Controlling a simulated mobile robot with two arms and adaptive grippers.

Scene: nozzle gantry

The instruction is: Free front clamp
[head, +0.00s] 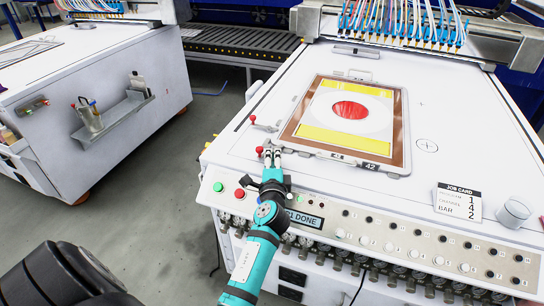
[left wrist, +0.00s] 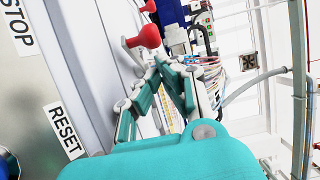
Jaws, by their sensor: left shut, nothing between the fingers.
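A framed panel (head: 393,152) with a brown border, yellow bands and a red disc lies on the white machine top. Two red-knobbed clamp levers stand along its left side: the rear clamp (head: 252,119) and the front clamp (head: 260,150). My left gripper (head: 270,151) is shut and empty just right of the front clamp's knob. In the left wrist view, the front clamp's red knob (left wrist: 149,37) is just beyond my left fingertips (left wrist: 158,66), and another red knob (left wrist: 149,6) shows farther off. Whether the fingertips touch the lever, I cannot tell. My right gripper is not in view.
A green button (head: 218,187) and red button (head: 239,193) sit on the front edge beside my arm. A job card (head: 459,203) and grey knob (head: 514,212) are at right. The nozzle gantry (head: 420,28) spans the back. Machine top between is mostly clear.

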